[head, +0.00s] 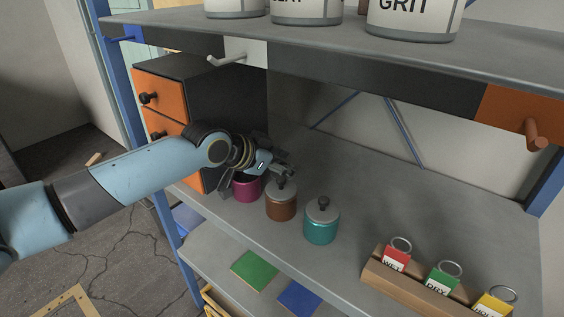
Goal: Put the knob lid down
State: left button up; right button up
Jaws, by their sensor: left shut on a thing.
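My left gripper (256,175) is shut on a knob lid at the magenta pot, near the orange-fronted drawers. The gripper hides most of this lid, and I cannot tell whether it touches the rim. The magenta pot (247,189) stands upright on the bench, its top partly covered by the gripper. A brown pot (281,209) stands to its right with a grey lid and dark knob on it. A teal pot (321,230) further right also wears a grey lid with a dark knob (323,203). My right gripper is not in view.
The drawer unit (163,88) stands close behind and left of the pots. A wooden rack (408,288) with red, green and yellow tags is at front right. An upper shelf (300,36) carries several white tins. The bench right of the teal pot is clear.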

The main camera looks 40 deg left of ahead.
aim_at(250, 180)
pick_arm(q)
jog(key=shift+s+f, duration=0.2)
jog(key=shift+f, duration=0.1)
jog(key=o, duration=1.1)
jog(key=shift+f, duration=0.15)
jog(key=shift+o, duration=0.3)
jog(key=shift+s+f, duration=0.1)
jog(key=shift+r, duration=0.5)
jog(key=p+v, duration=0.1)
jog(key=v, duration=0.2)
jog(key=p+v, duration=0.2)
jog(key=v, duration=0.2)
jog(key=r+p+v, duration=0.1)
jog(key=v, duration=0.3)
jog(key=shift+p, duration=0.4)
jog(key=shift+s+r, duration=0.15)
jog(key=shift+r, duration=0.1)
